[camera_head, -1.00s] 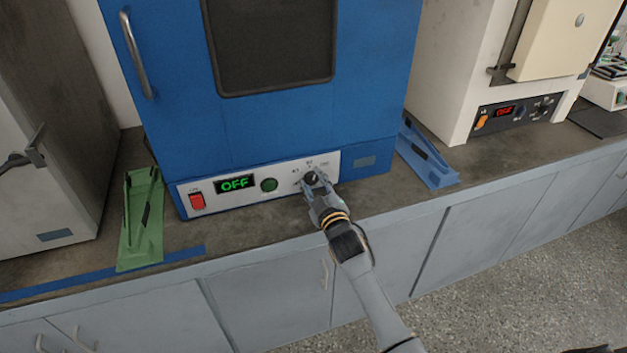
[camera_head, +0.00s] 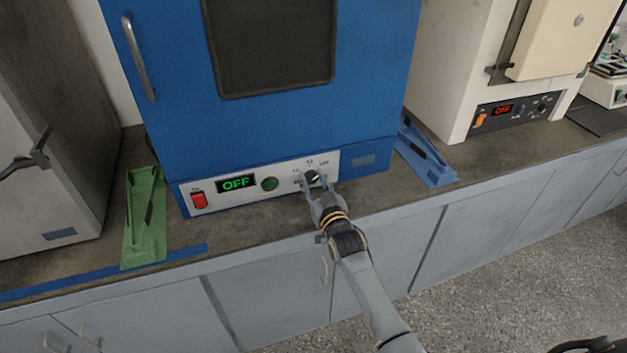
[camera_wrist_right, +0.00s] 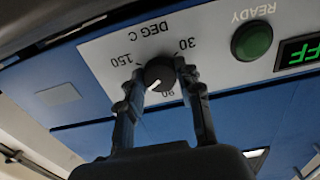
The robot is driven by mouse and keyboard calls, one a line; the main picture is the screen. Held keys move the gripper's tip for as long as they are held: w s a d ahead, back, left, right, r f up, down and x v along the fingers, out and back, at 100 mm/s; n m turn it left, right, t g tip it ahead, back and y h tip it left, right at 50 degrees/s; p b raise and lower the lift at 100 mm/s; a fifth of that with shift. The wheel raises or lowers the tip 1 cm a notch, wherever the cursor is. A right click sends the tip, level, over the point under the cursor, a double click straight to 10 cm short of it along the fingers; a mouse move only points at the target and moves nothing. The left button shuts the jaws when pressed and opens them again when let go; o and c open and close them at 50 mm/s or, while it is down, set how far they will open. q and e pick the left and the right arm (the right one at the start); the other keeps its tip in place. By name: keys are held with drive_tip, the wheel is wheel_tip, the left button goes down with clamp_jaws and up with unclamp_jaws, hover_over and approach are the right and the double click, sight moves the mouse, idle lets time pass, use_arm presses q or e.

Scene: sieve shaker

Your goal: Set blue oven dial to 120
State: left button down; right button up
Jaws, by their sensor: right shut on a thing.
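The blue oven (camera_head: 365,90) stands on the counter, its display (camera_head: 236,183) reading OFF in green. Its black dial (camera_head: 313,177) is at the right of the white panel and shows close up in the right wrist view (camera_wrist_right: 160,74), upside down. The labels 30, 90 and 150 are readable there. The dial's white mark points down-left in that view, between 90 and 150. My right gripper (camera_head: 314,181) is shut on the dial, one finger on each side; the fingers also show in the wrist view (camera_wrist_right: 158,80). The left finger hides part of the scale. My left gripper is not in view.
A red switch (camera_head: 199,200) and a green READY button (camera_head: 269,184) sit on the same panel. A green holder (camera_head: 146,225) and a blue holder (camera_head: 428,160) stand on either side of the oven. A cream oven (camera_head: 453,60) stands to the right.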

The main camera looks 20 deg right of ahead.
drive_tip(key=shift+f, duration=0.1)
idle(0.3)
drive_tip(key=o, duration=1.2)
drive_tip(key=shift+c, duration=0.2)
drive_tip(key=s, duration=1.2)
drive_tip(key=shift+d, duration=0.2)
